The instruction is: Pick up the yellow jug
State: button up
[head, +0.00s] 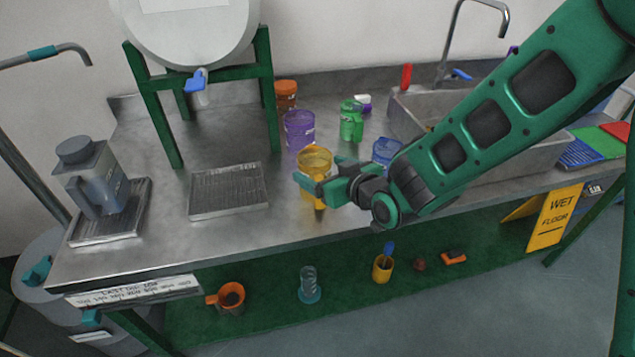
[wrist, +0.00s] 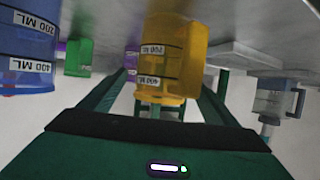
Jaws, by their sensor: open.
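The yellow jug (head: 315,156) stands on the metal counter, near its front edge, in the head view. It is see-through, with its rim up. My gripper (head: 322,181) is at the jug from the front right, and one green finger crosses in front of it. In the wrist view, which is upside down, the yellow jug (wrist: 160,62) with its volume labels shows between my two open green fingers (wrist: 160,98). Its handle is on the right side there. I cannot tell whether either finger touches the jug.
A purple jug (head: 299,130) and a green jug (head: 351,122) stand behind. A blue jug (head: 386,151) stands close on the right, by my wrist. A drain tray (head: 229,211) lies to the left; the sink (head: 405,112) is at the right.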

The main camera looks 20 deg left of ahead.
jog(key=shift+x, duration=1)
jog(key=c, duration=1.2)
jog(key=shift+r, duration=0.15)
